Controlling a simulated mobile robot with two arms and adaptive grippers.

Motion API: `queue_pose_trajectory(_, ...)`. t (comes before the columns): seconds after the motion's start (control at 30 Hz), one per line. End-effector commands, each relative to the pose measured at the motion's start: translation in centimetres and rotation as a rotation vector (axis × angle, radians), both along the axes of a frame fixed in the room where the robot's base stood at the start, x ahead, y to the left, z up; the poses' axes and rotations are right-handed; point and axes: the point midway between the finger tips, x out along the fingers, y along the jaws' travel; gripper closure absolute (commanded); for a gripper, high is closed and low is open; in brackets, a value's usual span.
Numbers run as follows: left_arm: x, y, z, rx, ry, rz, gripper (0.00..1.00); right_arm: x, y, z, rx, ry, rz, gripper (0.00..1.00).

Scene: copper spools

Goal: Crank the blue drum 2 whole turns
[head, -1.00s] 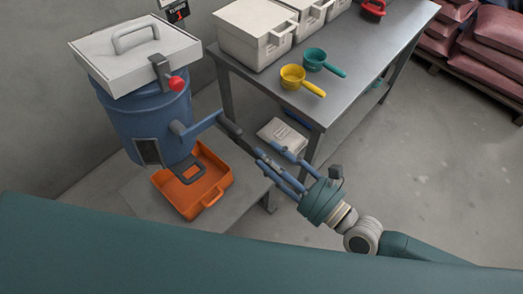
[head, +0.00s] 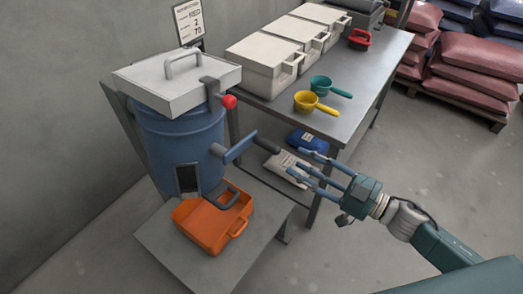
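The blue drum (head: 180,150) stands at the left under a white lid (head: 177,82) with a grey handle on top and a red knob (head: 229,101) on its latch. Its crank (head: 240,147) sticks out from the drum's right side and ends in a dark grip (head: 266,142) pointing right. My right gripper (head: 297,168) is to the right of the dark grip, with its blue fingers spread toward it. Nothing is between the fingers, and they look apart from the grip. My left gripper is not in view.
An orange tray (head: 193,239) sits on a low grey stand (head: 166,243) below the drum's dark hatch. A metal table (head: 340,125) behind holds white bins (head: 263,69), a yellow scoop (head: 305,101) and a teal scoop (head: 321,83). Sacks lie beneath it. Open floor is at right.

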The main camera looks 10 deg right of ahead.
Motion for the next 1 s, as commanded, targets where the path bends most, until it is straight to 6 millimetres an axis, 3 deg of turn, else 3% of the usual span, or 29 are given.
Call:
queue_pose_trajectory(0.17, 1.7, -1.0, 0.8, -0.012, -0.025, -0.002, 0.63, 2.3, 2.2, 0.5, 0.006, -0.004, 0.0, 0.6)
queue_pose_trajectory(0.5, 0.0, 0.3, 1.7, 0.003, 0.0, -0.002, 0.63, 6.3, 6.2, 0.3, 0.008, 0.001, -0.001, 0.6)
queue_pose_trajectory(0.93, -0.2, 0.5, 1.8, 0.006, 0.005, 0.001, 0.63, 7.0, 7.0, 0.1, 0.006, 0.004, 0.001, 0.6)
queue_pose_trajectory(1.0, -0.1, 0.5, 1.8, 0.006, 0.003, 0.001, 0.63, 7.0, 7.0, 0.1, 0.006, 0.004, 0.001, 0.72)
